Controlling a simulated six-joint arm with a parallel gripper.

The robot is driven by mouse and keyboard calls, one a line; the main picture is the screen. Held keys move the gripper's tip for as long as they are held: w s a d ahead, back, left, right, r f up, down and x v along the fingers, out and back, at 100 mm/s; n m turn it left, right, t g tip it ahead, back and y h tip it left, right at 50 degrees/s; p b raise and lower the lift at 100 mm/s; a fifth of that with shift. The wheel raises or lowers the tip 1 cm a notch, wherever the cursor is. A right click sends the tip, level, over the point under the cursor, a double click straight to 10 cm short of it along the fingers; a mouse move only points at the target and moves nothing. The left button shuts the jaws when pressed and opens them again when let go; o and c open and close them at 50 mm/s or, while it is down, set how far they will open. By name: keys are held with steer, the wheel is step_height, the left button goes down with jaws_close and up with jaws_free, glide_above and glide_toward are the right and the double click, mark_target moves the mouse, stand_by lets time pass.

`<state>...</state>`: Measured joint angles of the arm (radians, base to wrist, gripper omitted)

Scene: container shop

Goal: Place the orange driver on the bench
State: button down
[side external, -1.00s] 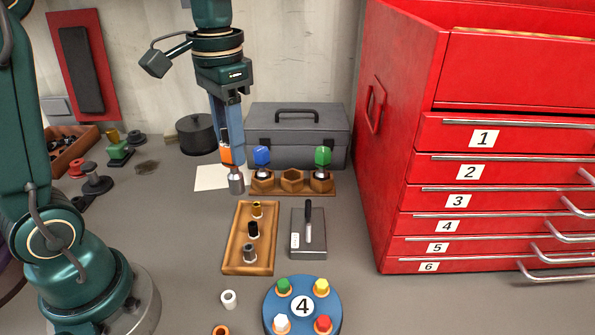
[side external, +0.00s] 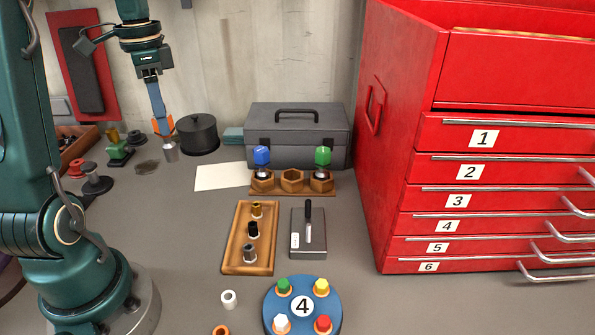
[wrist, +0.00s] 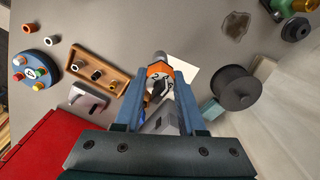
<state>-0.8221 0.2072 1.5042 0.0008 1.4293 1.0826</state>
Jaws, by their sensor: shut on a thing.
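My gripper (side external: 160,118) is shut on the orange driver (side external: 168,127), which hangs upright with its grey metal end downward. It is above the left back part of the bench (side external: 190,225), left of the black round pot. In the wrist view my gripper (wrist: 160,90) has its two blue fingers on either side of the orange driver (wrist: 159,70), whose orange collar shows between them. Whether the driver's lower end touches the bench is hard to tell. The wooden hex holder (side external: 292,181) has a blue-topped and a green-topped driver in its outer sockets; its middle socket is empty.
The black pot (side external: 197,133) stands close right of the driver. A dark stain (side external: 147,167), a green part (side external: 118,152) and dark spools (side external: 95,180) lie to its left. A white sheet (side external: 222,177), grey toolbox (side external: 297,135) and wooden tray (side external: 236,262) are rightward. Bare bench lies in front.

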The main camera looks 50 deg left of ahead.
steer(key=shift+w+d+f, duration=1.2)
steer(key=shift+w+f, duration=0.2)
steer(key=shift+f, duration=0.35)
steer(key=shift+w+d+f, duration=1.2)
steer(key=shift+w+f, duration=0.15)
steer(key=shift+f, duration=0.4)
steer(key=shift+w+d+f, duration=1.2)
steer(key=shift+w+f, duration=0.2)
steer(key=shift+f, duration=0.35)
steer(key=shift+f, duration=0.25)
steer(key=shift+s+f, duration=0.1)
steer(key=shift+f, duration=0.4)
steer(key=c, duration=0.5)
jaws_free()
steer(key=shift+r, duration=0.1)
